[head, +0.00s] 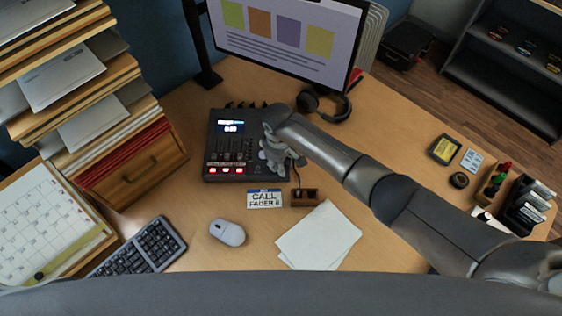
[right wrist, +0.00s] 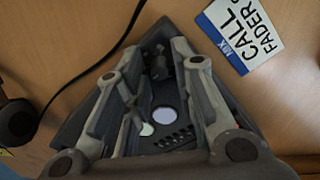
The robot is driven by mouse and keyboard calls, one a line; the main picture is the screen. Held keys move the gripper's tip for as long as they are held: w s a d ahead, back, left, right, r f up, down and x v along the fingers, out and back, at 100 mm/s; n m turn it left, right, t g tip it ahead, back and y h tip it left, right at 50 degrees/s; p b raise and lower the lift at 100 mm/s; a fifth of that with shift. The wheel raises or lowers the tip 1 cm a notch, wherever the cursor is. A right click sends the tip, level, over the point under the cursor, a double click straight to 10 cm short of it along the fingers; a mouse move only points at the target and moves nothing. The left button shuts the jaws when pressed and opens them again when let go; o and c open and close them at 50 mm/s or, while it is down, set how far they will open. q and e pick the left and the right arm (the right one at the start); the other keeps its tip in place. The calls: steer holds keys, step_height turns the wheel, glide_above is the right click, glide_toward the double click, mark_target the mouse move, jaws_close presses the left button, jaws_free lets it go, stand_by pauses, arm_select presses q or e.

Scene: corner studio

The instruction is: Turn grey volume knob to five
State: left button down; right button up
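A dark mixer (head: 222,152) with a lit display, a row of faders and red-lit buttons stands on the desk in the head view. My right gripper (head: 268,158) is over its right side and hides that part. In the right wrist view, a pale grey round knob (right wrist: 165,117) shows between the spread fingers of my right gripper (right wrist: 158,100). The fingers are apart and I see no contact with the knob. Its pointer and any scale numbers cannot be read. My left gripper is not in view.
A "CALL FADER" card (head: 264,199), a small brown block (head: 304,197), a mouse (head: 228,232) and paper sheets (head: 318,237) lie in front of the mixer. Headphones (head: 325,104) and a monitor (head: 290,40) are behind. A paper shelf (head: 130,165) stands left.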

steer(key=shift+o, duration=0.5)
step_height(320, 180, up, 12)
steer(key=shift+s+a, duration=0.15)
steer(key=shift+s, duration=0.15)
stand_by(0.5)
